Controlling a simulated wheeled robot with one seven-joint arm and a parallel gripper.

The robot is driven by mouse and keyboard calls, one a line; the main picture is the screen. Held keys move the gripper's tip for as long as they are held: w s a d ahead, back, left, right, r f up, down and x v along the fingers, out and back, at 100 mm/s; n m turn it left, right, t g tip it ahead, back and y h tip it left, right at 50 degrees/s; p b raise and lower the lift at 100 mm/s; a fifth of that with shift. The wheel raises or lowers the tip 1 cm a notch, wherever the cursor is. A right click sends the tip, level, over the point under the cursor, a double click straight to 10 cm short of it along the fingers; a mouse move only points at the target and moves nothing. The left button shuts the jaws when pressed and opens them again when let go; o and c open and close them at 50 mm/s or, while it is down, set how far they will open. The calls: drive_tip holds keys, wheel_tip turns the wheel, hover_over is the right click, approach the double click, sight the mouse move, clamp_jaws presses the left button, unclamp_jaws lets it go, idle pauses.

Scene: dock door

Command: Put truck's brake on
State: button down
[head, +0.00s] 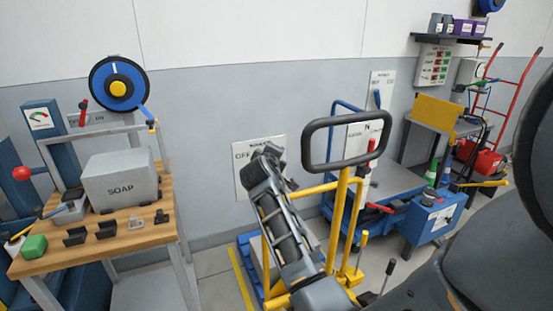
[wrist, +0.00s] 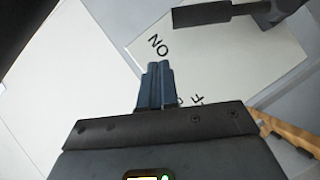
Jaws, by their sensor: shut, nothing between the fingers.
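A yellow hand truck (head: 340,215) with a dark loop handle (head: 347,118) stands at the centre of the head view. A red-tipped lever (head: 372,150) shows beside its mast, and a black-knobbed lever (head: 389,268) and a yellow-topped lever (head: 362,240) stand lower down. I cannot tell which is the brake. My gripper (head: 268,155) is raised left of the loop handle, in front of a white wall plate (head: 243,182) lettered OFF. In the wrist view my gripper's blue fingers (wrist: 155,85) are together and empty, over a white lettered plate (wrist: 250,65). A dark bar (wrist: 205,13) crosses its top.
A wooden bench (head: 110,230) with a SOAP box (head: 121,180) stands at left. A blue cart (head: 385,190) and a blue box (head: 432,218) stand behind the truck at right. My arm hides part of the truck's base. Some floor shows between bench and truck.

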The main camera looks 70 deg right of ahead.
drive_tip(key=r+b+v, duration=0.1)
drive_tip(key=v, duration=0.8)
drive_tip(key=shift+s, duration=0.3)
